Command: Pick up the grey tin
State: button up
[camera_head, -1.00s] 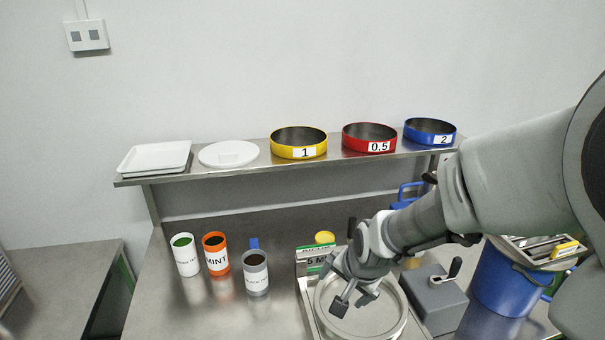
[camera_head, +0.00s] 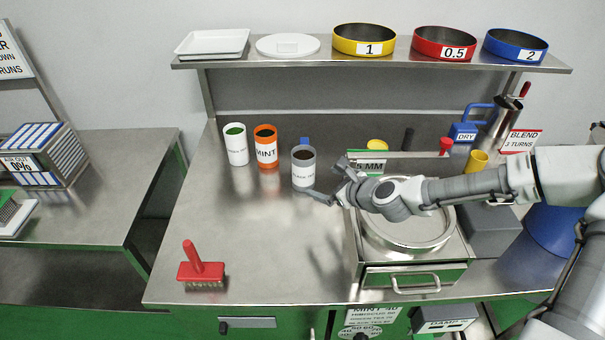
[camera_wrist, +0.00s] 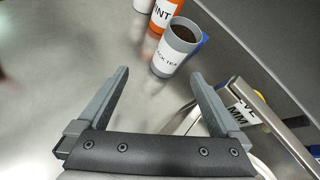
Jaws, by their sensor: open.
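The grey tin (camera_head: 303,172) stands upright on the steel bench, with dark contents and a white label. It is the rightmost of the tins in the head view. My gripper (camera_head: 325,178) is open and empty, just right of the grey tin and above the bench. In the wrist view the grey tin (camera_wrist: 174,52) lies ahead of my open gripper (camera_wrist: 165,82), beyond the fingertips and not between them. Its label reads something like "BLACK TEA". A small blue thing behind the tin is mostly hidden.
The orange mint tin (camera_head: 267,150) and a white tin with green contents (camera_head: 236,147) stand left of the grey tin. A sieve machine (camera_head: 405,275) is close on the right. The bench between is clear.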

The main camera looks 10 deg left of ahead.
aim_at(299, 156)
jog(key=w+a+f+m, duration=0.1)
jog(key=w+a, duration=0.1)
jog(key=w, duration=0.1)
jog(key=w+a+f+m+t, duration=0.1)
jog(key=w+a, duration=0.2)
jog(key=w, duration=0.1)
jog(key=w+a+f+m+t, duration=0.1)
jog(key=w+a+m, duration=0.1)
jog(key=w+a, duration=0.1)
jog(key=shift+w+f, duration=0.35)
jog(key=shift+w, duration=0.35)
jog(key=shift+p+x, duration=0.5)
jog(key=shift+x, duration=1.75)
jog(key=shift+s+f, duration=0.1)
jog(key=shift+f, duration=0.05)
jog(key=c, duration=1.1)
jog(key=shift+c, duration=0.2)
notch_tip(299, 156, up, 10)
jog(key=shift+f, duration=0.2)
jog(key=shift+r, duration=0.15)
jog(key=shift+s, duration=0.15)
